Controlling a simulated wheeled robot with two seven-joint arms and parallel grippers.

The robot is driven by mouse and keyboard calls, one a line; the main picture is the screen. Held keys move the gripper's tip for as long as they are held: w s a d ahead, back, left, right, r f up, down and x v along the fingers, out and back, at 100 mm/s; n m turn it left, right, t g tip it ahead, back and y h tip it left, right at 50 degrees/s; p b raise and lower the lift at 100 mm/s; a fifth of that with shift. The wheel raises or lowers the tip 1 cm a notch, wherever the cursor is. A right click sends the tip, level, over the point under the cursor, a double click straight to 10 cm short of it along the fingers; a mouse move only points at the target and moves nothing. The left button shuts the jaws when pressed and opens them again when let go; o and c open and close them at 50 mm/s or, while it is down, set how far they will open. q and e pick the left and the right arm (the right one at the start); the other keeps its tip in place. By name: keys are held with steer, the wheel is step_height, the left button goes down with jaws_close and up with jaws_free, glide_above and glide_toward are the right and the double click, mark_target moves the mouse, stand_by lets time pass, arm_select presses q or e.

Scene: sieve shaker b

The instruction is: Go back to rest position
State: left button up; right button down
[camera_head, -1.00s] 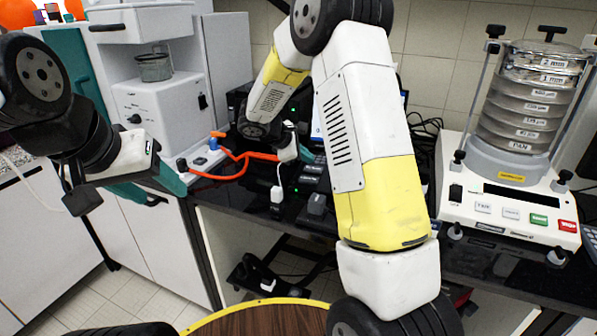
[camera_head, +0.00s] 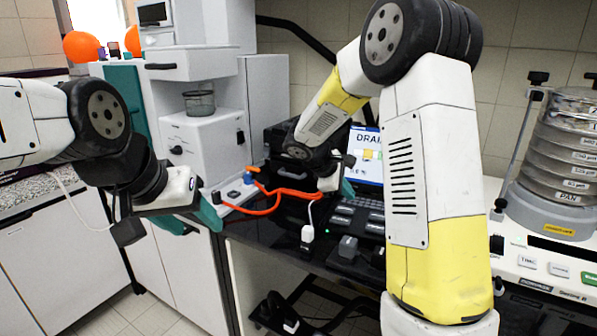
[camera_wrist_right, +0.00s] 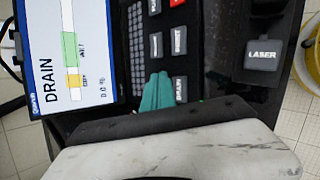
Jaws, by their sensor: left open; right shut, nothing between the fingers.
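My left gripper (camera_head: 190,220) has teal fingers spread apart. It appears empty, in front of the white cabinet and below the blue-knobbed valve (camera_head: 247,178) with its orange tube. My right gripper (camera_head: 346,188) is over the dark bench, in front of the screen; the arm hides part of the bench. In the right wrist view its teal fingers (camera_wrist_right: 158,92) are together with nothing between them. They hang over the button panel (camera_wrist_right: 160,45), beside the DRAIN screen (camera_wrist_right: 70,50); contact cannot be told. The screen also shows in the head view (camera_head: 367,150).
The sieve shaker (camera_head: 565,150) with its stacked sieves stands at the right, partly cut off. A LASER-labelled block (camera_wrist_right: 262,55) is at the right of the wrist view. Cables cross the bench.

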steer(key=s+a+r+m+y, duration=0.1)
steer(key=s+r+m+y, duration=0.2)
steer(key=s, duration=0.6)
steer(key=s+a+r+m+t+y, duration=0.1)
steer(key=s+a+r+m+y, duration=0.1)
steer(key=s, duration=0.8)
steer(key=s+a+r+m+t+y, duration=0.1)
steer(key=s+r+m+y, duration=0.3)
steer(key=s, duration=0.5)
step_height(320, 180, up, 3)
steer(key=a+m, duration=0.1)
steer(key=m, duration=0.2)
steer(key=shift+s+f+m, duration=0.2)
steer(key=shift+s+m, duration=0.2)
